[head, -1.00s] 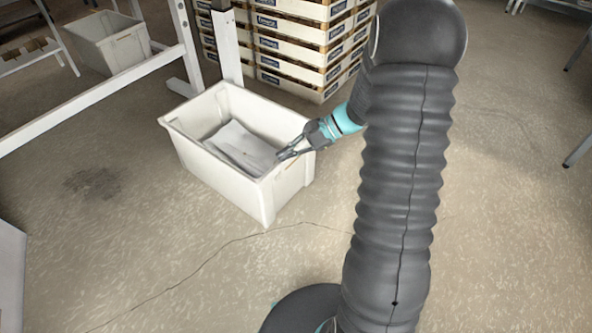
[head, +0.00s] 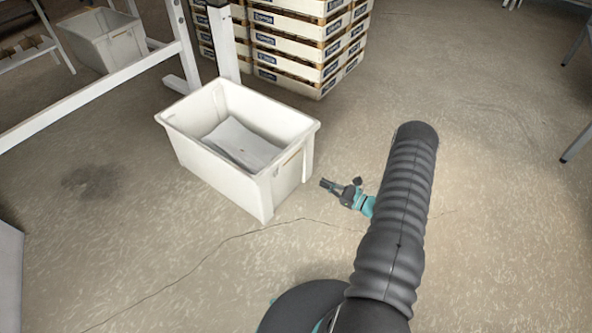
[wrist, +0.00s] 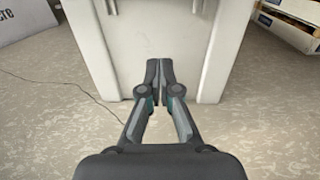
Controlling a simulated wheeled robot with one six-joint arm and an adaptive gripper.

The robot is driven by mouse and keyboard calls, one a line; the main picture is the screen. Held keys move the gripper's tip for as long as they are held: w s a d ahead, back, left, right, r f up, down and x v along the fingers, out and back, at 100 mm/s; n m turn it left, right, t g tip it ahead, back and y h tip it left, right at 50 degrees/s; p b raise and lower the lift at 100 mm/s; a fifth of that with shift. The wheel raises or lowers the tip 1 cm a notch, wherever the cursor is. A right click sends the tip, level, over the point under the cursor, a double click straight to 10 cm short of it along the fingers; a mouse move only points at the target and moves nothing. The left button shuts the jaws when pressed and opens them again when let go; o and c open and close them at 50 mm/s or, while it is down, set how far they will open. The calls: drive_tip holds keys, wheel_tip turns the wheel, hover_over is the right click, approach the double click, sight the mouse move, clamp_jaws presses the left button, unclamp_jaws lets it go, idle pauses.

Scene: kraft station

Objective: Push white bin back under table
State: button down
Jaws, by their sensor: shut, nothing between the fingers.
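The white bin (head: 222,177) stands upright on the floor in the middle left of the head view, with flat grey-white sheets (head: 240,145) inside. Its end wall also fills the upper middle of the wrist view (wrist: 158,50). My gripper (head: 323,184) is low, just right of the bin's near right end, pointing at it. In the wrist view my gripper (wrist: 165,68) is shut and empty, its fingertips in front of the wall. I cannot tell whether they touch it. The white table frame (head: 95,92) is at the upper left, behind and left of the bin.
A second white bin (head: 108,40) is under the table at the far left. Grey furniture (head: 10,275) is at the left edge. The floor right of my arm is clear.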

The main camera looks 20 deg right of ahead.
approach(290, 166)
drive_tip(key=x, duration=0.7)
drive_tip(key=shift+a+p, duration=0.1)
drive_tip(key=shift+p, duration=0.25)
